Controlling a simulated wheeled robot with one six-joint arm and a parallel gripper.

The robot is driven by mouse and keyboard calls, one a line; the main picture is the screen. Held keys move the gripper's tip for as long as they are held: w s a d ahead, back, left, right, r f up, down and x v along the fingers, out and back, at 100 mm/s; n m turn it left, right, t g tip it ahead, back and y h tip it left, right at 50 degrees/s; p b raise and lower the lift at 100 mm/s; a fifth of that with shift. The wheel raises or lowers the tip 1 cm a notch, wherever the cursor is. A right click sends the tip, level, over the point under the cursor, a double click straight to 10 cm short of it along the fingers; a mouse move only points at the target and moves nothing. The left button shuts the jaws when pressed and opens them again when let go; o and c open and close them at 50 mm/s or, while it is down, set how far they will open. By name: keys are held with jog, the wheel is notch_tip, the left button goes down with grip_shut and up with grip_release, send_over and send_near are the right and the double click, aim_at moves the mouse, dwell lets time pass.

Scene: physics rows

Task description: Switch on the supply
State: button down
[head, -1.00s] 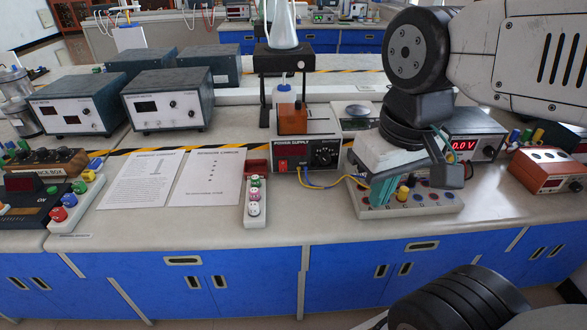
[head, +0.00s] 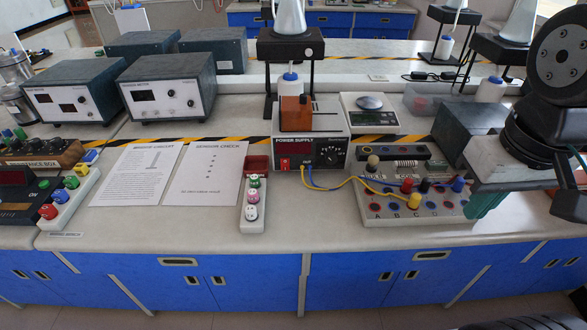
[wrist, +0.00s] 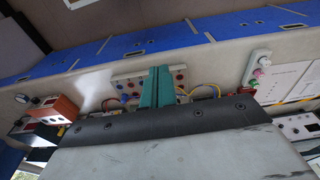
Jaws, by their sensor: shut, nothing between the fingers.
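The power supply (head: 325,153) stands near the middle of the bench in the head view. Its black front has a red switch (head: 285,164) at the left and a round dial (head: 331,154) at the right. I cannot tell the switch's position. My gripper (head: 484,204) is at the right, over the right end of the plug board, well apart from the supply. Its teal fingers (wrist: 155,88) are shut and empty in the wrist view. There the supply is mostly hidden behind my gripper's body.
The plug board (head: 450,212) with coloured sockets lies right of the supply, and yellow and blue wires (head: 345,183) run to it. A white strip with round knobs (head: 252,213) stands front-left of the supply. Two paper sheets (head: 212,175) lie further left. Bench in front of the supply is clear.

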jog(key=w+d+n+t+h, duration=0.1)
jog(key=w+d+t+h, duration=0.15)
jog(key=w, duration=0.65)
jog(key=w+a+f+n+t, duration=0.2)
jog(key=w+n, duration=0.1)
jog(key=w, duration=0.5)
jog(key=w+a+f+n+t, duration=0.2)
jog(key=w+a+n, duration=0.1)
jog(key=w, duration=0.5)
jog(key=a+f+n+g+y, duration=0.1)
jog(key=a+f+n+y, duration=0.2)
jog(key=a+f, duration=0.3)
jog(key=w+a+f+n+g+y, duration=0.1)
jog(key=a+f+n+y, duration=0.3)
jog(key=a, duration=0.8)
jog(key=f+n, duration=0.1)
jog(key=n, duration=0.1)
jog(key=shift+w+a+f+n, duration=0.3)
jog(key=shift+f, duration=0.05)
